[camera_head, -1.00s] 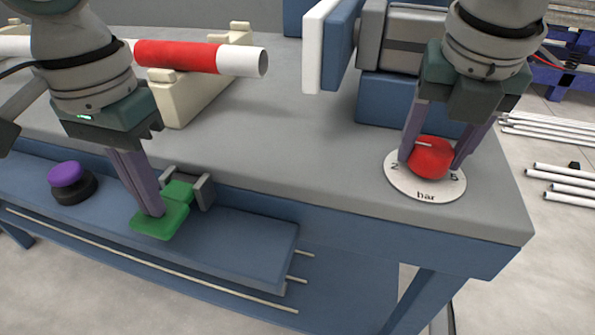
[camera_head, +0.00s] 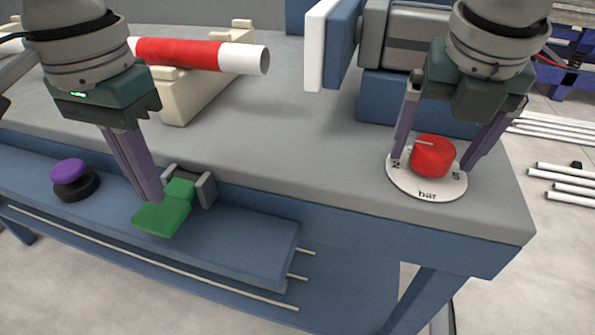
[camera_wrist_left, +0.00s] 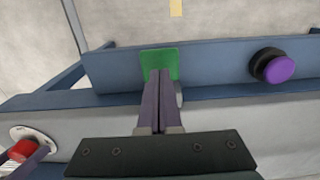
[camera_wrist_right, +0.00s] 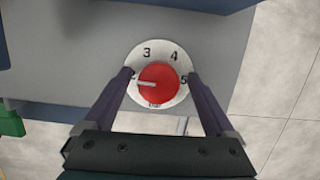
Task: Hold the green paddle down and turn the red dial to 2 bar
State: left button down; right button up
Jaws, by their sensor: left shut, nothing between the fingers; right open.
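The green paddle (camera_head: 163,216) sticks out from its bracket at the table's front edge; it also shows in the left wrist view (camera_wrist_left: 160,58). My left gripper (camera_head: 153,199) is shut and empty, its tips at the paddle's upper side; I cannot tell whether they touch it. The red dial (camera_head: 432,157) sits on a white round scale (camera_head: 428,188) marked "bar". In the right wrist view the dial's white line (camera_wrist_right: 147,84) points left, at or very near the 2. My right gripper (camera_wrist_right: 161,75) is open, its fingers on both sides of the dial with gaps.
A purple button (camera_head: 67,172) on a black base stands left of the paddle. A red and white pipe (camera_head: 180,54) rests on cream supports behind. A grey and blue machine (camera_head: 390,45) stands behind the dial. White pipes (camera_head: 565,180) lie on the floor at right.

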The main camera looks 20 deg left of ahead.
aim_at(437, 146)
dwell(0.3)
jog(key=shift+w+r+v, duration=0.1)
jog(key=shift+w+v, duration=0.2)
jog(key=shift+v, duration=0.85)
jog(key=shift+w+r+v, duration=0.1)
jog(key=shift+w+v, duration=0.15)
jog(key=shift+v, duration=0.9)
jog(key=shift+w+v, duration=0.3)
jog(key=shift+v, duration=0.85)
pick_arm(q)
notch_tip(437, 146, up, 10)
